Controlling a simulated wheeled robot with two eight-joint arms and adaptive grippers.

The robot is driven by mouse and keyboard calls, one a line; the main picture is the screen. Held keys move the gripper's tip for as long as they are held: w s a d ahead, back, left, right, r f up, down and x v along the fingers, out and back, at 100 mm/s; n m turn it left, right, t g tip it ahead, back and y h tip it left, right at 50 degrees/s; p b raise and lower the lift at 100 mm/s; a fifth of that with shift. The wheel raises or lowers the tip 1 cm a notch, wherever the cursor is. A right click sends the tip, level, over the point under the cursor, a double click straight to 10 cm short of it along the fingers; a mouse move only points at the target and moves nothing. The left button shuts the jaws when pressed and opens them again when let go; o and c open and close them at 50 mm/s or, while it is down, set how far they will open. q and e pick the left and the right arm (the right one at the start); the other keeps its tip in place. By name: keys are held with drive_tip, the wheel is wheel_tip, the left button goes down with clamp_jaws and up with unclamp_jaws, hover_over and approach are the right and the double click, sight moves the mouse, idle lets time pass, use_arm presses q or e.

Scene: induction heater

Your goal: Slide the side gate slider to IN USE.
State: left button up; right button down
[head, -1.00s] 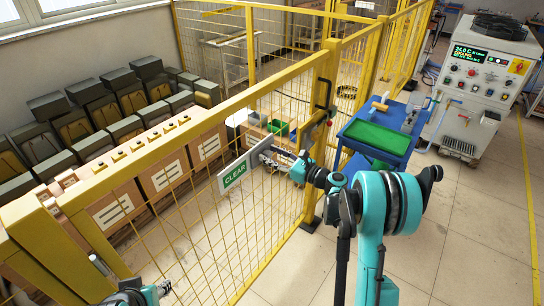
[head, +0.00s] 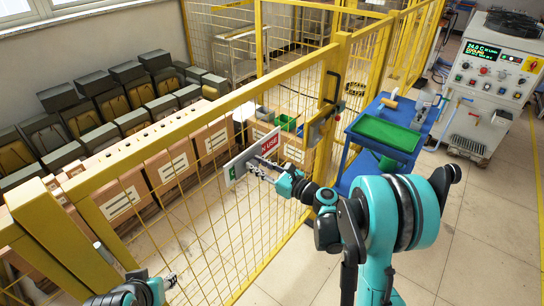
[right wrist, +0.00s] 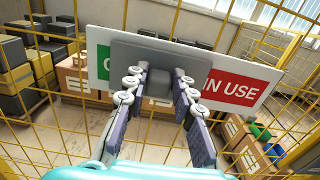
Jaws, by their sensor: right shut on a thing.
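The side gate sign (head: 269,146) hangs on the yellow mesh gate. It has a green field at its left end and a red IN USE field (right wrist: 238,86) at its right. A grey slider plate (right wrist: 150,58) covers the middle.
The yellow mesh fence (head: 205,125) runs along my left, with cartons (head: 175,165) and dark boxes behind it. A blue cart (head: 365,150) with a green tray (head: 388,134) stands beyond the gate post. A heater cabinet (head: 487,85) stands at the right. Floor at the lower right is clear.

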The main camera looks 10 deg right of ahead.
drive_tip(key=shift+s+a, duration=1)
drive_tip(key=shift+a, duration=0.25)
drive_tip(key=c, duration=1.2)
unclamp_jaws()
drive_tip(key=shift+a, duration=0.15)
drive_tip(key=shift+s+d, duration=0.2)
drive_tip(key=shift+d, duration=0.1)
approach(242, 166)
drive_tip(key=v, duration=0.5)
drive_tip(key=shift+s+d, duration=0.2)
drive_tip(key=shift+d, duration=0.05)
drive_tip(key=shift+a, duration=0.1)
